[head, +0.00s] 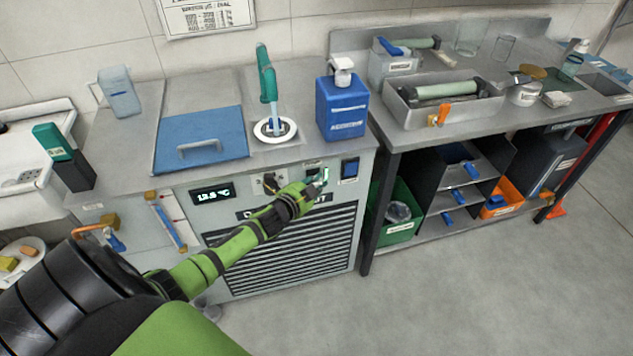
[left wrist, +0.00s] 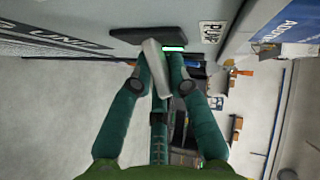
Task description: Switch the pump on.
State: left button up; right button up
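The cooling unit (head: 335,228) has a front panel with a lit display (head: 212,195). My right gripper is in neither view.
A blue rocker switch (head: 349,170) is right of the gripper, and another control (head: 270,183) is left of it. A steel workbench (head: 385,125) is at right. The floor in front is clear.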

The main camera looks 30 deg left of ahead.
pick_arm(q)
jog(key=o, duration=0.3)
jog(key=v, duration=1.2)
jog(key=shift+a, duration=0.1)
dwell(0.3)
jog(key=s+d+f+n+g+y, duration=0.1)
jog(key=s+f+n+g, duration=0.2)
jog(key=s+f, duration=0.65)
jog(key=s+f+n+g, duration=0.4)
jog(key=f, duration=1.1)
jog(key=s+d+f+n+g, duration=0.1)
jog(key=s+d+f, duration=0.3)
jog(key=s, duration=0.4)
jog(key=s+d+f+n+g+h, duration=0.1)
jog(key=s+d+f+n+g, duration=0.1)
jog(key=s+f, duration=0.4)
jog(key=s+d+f+n+g, duration=0.1)
jog(key=s+d+f+g, duration=0.2)
jog(key=s, duration=0.7)
jog(key=shift+s+d+f+n+g+h, duration=0.2)
jog(key=shift+d+f, duration=0.35)
jog(key=shift+d, duration=0.35)
jog(key=shift+s+d+f+n+g+h, duration=0.15)
jog(key=shift+d+f, duration=0.45)
jog(key=shift+d, duration=0.3)
